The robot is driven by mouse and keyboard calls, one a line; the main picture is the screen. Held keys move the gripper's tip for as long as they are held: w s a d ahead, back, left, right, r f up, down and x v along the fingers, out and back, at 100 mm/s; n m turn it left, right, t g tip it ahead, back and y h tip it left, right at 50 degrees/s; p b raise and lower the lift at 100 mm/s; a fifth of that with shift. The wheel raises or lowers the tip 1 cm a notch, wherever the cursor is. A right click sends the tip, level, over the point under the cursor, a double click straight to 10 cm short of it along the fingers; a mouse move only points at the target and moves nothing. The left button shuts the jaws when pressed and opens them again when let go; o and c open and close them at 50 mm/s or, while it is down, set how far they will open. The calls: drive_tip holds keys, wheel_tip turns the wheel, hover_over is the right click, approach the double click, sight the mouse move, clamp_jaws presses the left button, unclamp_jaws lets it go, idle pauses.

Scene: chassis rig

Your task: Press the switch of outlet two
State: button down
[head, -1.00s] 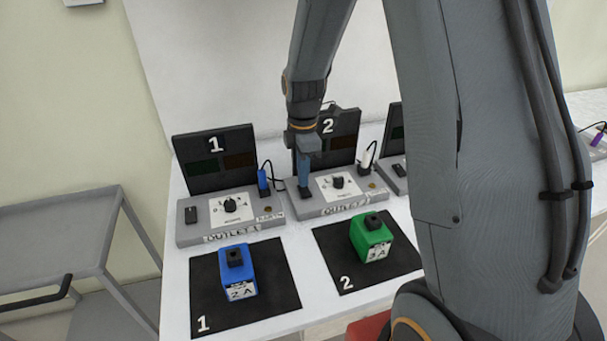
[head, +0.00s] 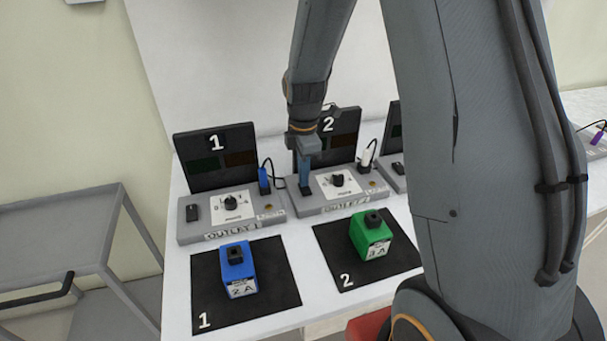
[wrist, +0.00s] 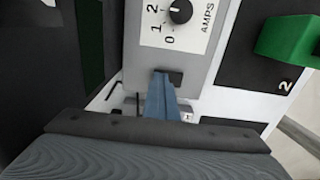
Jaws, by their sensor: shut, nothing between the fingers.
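Outlet two (head: 345,203) is a grey box with a dial, in front of the dark panel marked 2. Its black rocker switch (head: 305,190) is at the left end of the box, mostly covered by my fingers in the head view; in the wrist view the switch (wrist: 176,78) shows right beside the fingertips. My gripper (head: 305,181) points down over that switch with its blue fingers shut and empty. In the wrist view its tips (wrist: 161,73) are at the switch's edge. I cannot tell whether they touch it.
Outlet one (head: 232,215) stands to the left, with its own switch (head: 192,212). A blue block (head: 237,275) sits on mat 1 and a green block (head: 370,238) on mat 2, both in front of the outlets. A blue plug and a white plug stand at the outlets' back right.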

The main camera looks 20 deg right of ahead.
sight(307, 191)
drive_tip(key=shift+s+r+p, duration=0.15)
drive_tip(key=shift+s+p, duration=0.2)
drive_tip(key=shift+s, duration=0.35)
drive_tip(key=shift+r+p, duration=0.4)
drive_tip(key=shift+r, duration=0.1)
wheel_tip(307, 191, up, 13)
drive_tip(key=shift+s+d+f+b, duration=0.1)
drive_tip(key=shift+s+f+b, duration=0.05)
drive_tip(key=shift+b, duration=1.1)
drive_tip(key=shift+s+b, duration=0.4)
drive_tip(key=shift+b, duration=0.3)
